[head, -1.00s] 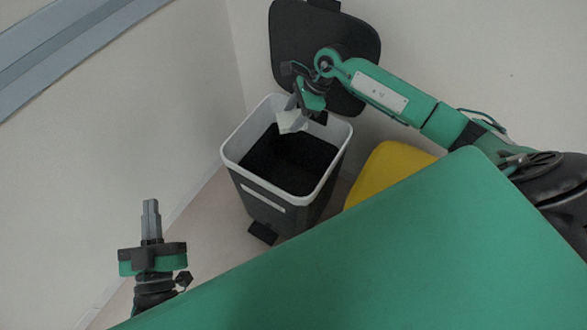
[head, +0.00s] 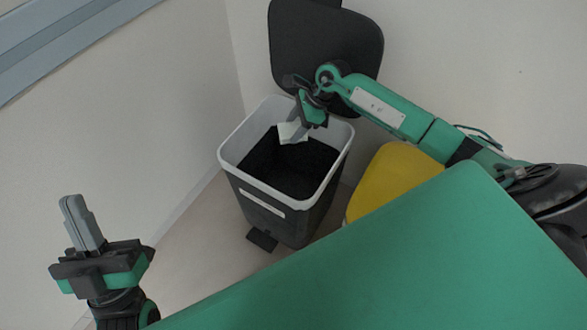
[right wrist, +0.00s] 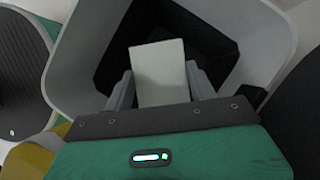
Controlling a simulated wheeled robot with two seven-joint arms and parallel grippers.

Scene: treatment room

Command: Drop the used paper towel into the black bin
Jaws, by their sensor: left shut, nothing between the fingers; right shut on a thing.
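The black bin (head: 272,212) stands on the floor with a pale grey rim. Its dark lid (head: 325,45) is raised behind it against the wall. The paper towel (head: 292,132) is a small whitish piece. My right gripper (head: 297,125) is shut on it and holds it over the bin's opening, near the back of the rim. In the right wrist view the towel (right wrist: 160,73) sits between the fingers, with the bin's dark inside beyond it. My left gripper (head: 72,205) is shut and empty at the lower left, well apart from the bin.
A yellow bin (head: 392,182) stands right of the black bin, partly hidden by a large green surface (head: 400,265) in the foreground. A black pedal (head: 262,241) juts from the black bin's front. Walls close in behind and to the left.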

